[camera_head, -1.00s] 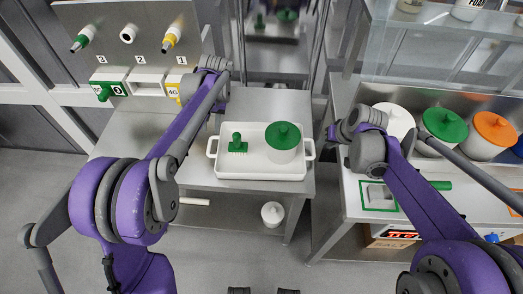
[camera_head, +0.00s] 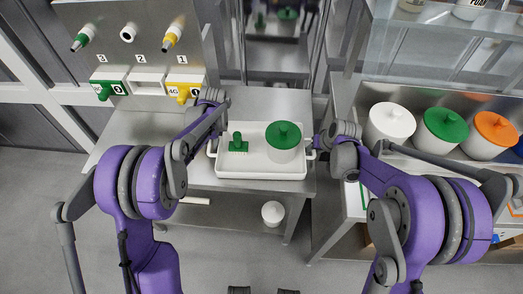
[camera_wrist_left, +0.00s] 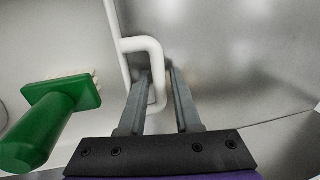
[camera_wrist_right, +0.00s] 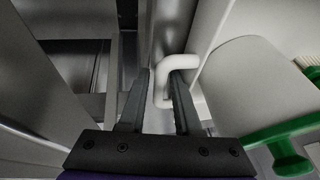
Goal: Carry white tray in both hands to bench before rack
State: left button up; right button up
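The white tray (camera_head: 240,172) rests on the steel bench. It carries a green-handled brush (camera_head: 238,145) at left and a white pot with a green lid (camera_head: 283,135) at right. My left gripper (camera_wrist_left: 160,78) is open, its fingers on either side of the tray's left handle (camera_wrist_left: 150,45). My right gripper (camera_wrist_right: 160,80) is open, its fingers on either side of the right handle (camera_wrist_right: 178,62). Gaps show between fingers and handles. In the head view my wrists partly hide both handle ends.
The steel bench (camera_head: 262,100) has bare surface behind the tray. A rack panel (camera_head: 150,50) with numbered holders stands at back left. A right-hand counter holds white, green-lidded (camera_head: 446,125) and orange-lidded pots. A small white pot (camera_head: 272,212) sits on the bench's lower shelf.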

pick_arm(q)
jog(key=shift+c, duration=0.3)
pick_arm(e)
jog(key=shift+c, duration=0.3)
pick_arm(q)
grip_shut()
pick_arm(e)
grip_shut()
dwell(0.6)
